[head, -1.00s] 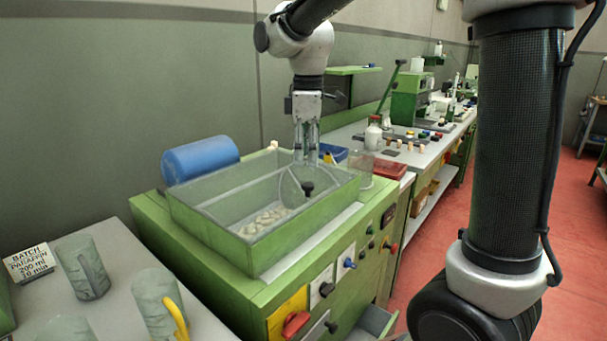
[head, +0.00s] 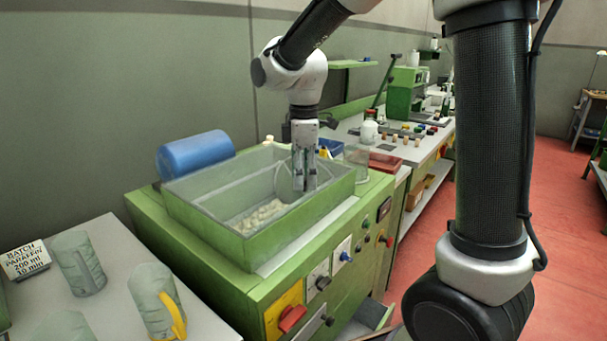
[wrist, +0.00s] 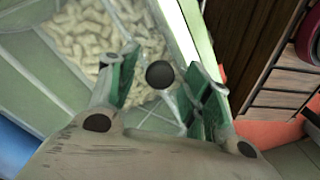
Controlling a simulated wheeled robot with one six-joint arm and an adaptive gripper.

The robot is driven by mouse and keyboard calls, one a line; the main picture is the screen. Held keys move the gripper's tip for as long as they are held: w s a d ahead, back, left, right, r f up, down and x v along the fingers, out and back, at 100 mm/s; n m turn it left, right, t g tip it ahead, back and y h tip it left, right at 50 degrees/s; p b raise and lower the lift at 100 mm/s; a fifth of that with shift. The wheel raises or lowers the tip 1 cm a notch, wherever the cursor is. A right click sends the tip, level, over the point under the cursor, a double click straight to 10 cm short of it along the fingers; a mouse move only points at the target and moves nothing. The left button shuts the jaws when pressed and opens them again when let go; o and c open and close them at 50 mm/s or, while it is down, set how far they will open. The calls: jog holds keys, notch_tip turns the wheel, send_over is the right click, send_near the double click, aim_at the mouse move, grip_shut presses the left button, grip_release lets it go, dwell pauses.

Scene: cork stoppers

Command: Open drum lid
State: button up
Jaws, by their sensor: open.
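The drum is a green box-shaped tub (head: 306,226) on a green machine. Pale cork stoppers (head: 258,214) lie inside it, and they also show in the wrist view (wrist: 85,35). A round black knob (wrist: 160,74) shows in the wrist view, apparently on a clear lid whose edges are hard to make out. My gripper (head: 304,188) points down over the right part of the tub. In the wrist view its open green-padded fingers (wrist: 165,90) stand on either side of the knob, with gaps visible. In the head view the gripper hides the knob.
A blue cylinder (head: 196,155) lies behind the tub. A clear beaker (head: 357,163) and a red tray (head: 385,162) are to its right. Grey jugs (head: 160,300) stand on the left table. The machine's front has knobs and a red switch (head: 292,318).

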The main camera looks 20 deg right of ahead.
grip_shut()
jog(key=shift+r, duration=0.1)
